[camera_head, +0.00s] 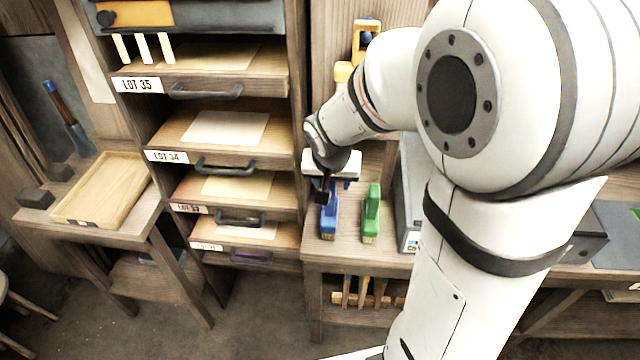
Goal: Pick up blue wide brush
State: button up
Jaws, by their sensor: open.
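The blue wide brush (328,222) stands on the wooden bench top, its lower part and pale bristle end showing. Its upper part is hidden by my gripper (325,194). My gripper is open and hangs over the top of the blue brush, with dark fingers pointing down. I cannot tell whether the fingers touch the brush or are around it. A similar green brush (371,213) stands just to the right of the blue one, apart from it.
A wooden rack with several labelled drawers (228,164) stands close on the left. A grey box (411,195) is right of the green brush, partly behind my arm. A shallow wooden tray (103,188) sits on the left table. Bench space before the brushes is clear.

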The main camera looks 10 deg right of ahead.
aim_at(331, 187)
jog(key=x, duration=0.8)
jog(key=shift+w+r, duration=0.1)
jog(key=shift+w, duration=0.3)
grip_shut()
